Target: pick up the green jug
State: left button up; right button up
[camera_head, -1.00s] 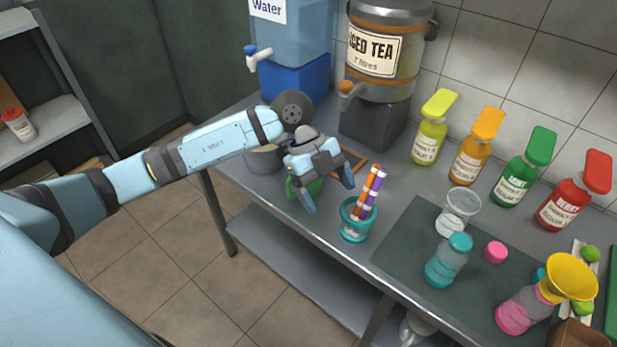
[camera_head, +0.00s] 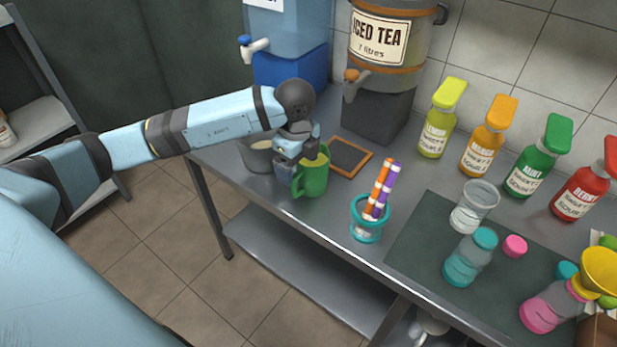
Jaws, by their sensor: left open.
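The green jug (camera_head: 316,178) stands upright near the front edge of the metal counter, with its handle toward the left front. My left gripper (camera_head: 287,165) is open at the jug's upper left, close to its rim and handle. The fingers partly cover the jug's left side, and I cannot tell whether they touch it. My right gripper is not in view.
A grey pot (camera_head: 257,157) stands just left of the jug, partly behind my gripper. A framed slate (camera_head: 349,158) lies behind it. A teal cup (camera_head: 367,226) with striped straws stands to the right. Dispensers (camera_head: 290,60) and syrup bottles (camera_head: 438,125) line the back.

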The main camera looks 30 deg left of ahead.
aim_at(298, 172)
pick_arm(q)
jog(key=shift+w+f, duration=0.1)
jog(key=shift+f, duration=2.85)
jog(key=shift+r, duration=0.1)
jog(key=c, duration=1.5)
jog(key=shift+o, duration=0.2)
jog(key=shift+r, duration=0.2)
notch_tip(298, 172, up, 19)
jog(key=shift+r+p, duration=0.2)
jog(key=shift+p, duration=0.25)
